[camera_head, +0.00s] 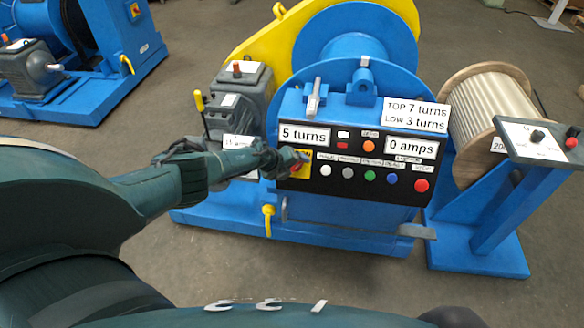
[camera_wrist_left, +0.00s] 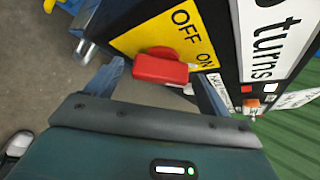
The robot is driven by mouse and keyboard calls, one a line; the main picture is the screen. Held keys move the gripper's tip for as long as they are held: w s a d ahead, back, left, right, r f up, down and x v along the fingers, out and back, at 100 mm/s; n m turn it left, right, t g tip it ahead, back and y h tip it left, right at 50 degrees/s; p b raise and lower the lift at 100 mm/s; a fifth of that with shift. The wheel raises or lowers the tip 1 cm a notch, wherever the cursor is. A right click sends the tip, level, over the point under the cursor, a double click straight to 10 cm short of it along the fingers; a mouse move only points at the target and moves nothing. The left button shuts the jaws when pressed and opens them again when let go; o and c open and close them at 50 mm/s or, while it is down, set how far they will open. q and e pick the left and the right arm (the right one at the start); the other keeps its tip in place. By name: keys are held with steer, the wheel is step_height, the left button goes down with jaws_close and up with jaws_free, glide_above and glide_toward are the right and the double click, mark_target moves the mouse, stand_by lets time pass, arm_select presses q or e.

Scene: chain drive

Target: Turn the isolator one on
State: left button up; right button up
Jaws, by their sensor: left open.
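The isolator is a yellow plate (camera_head: 304,172) with a red handle, at the left end of the black control panel. In the left wrist view the yellow plate (camera_wrist_left: 135,38) reads OFF and ON, and the red handle (camera_wrist_left: 160,70) stands out from it. The right end of the handle lies near the word ON; I cannot tell its exact setting. My left gripper (camera_head: 290,160) is at the isolator and hides part of it. It is open, with a finger on each side of the handle, apparently clear of it. My right gripper is not in view.
The panel (camera_head: 352,160) carries several buttons and displays reading "5 turns" and "0 amps". A yellow-topped lever (camera_head: 201,108) stands left of the winch. A rope drum (camera_head: 490,105) and a small pedestal panel (camera_head: 540,138) stand to the right. Floor is clear in front.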

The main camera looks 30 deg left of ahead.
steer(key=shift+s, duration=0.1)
arm_select(q)
steer(key=shift+s+a+r+p, duration=0.1)
steer(key=shift+s+r+p, duration=0.15)
steer(key=shift+r+p, duration=0.25)
steer(key=p+v, duration=0.3)
steer(key=v, duration=0.3)
steer(key=shift+s, duration=0.25)
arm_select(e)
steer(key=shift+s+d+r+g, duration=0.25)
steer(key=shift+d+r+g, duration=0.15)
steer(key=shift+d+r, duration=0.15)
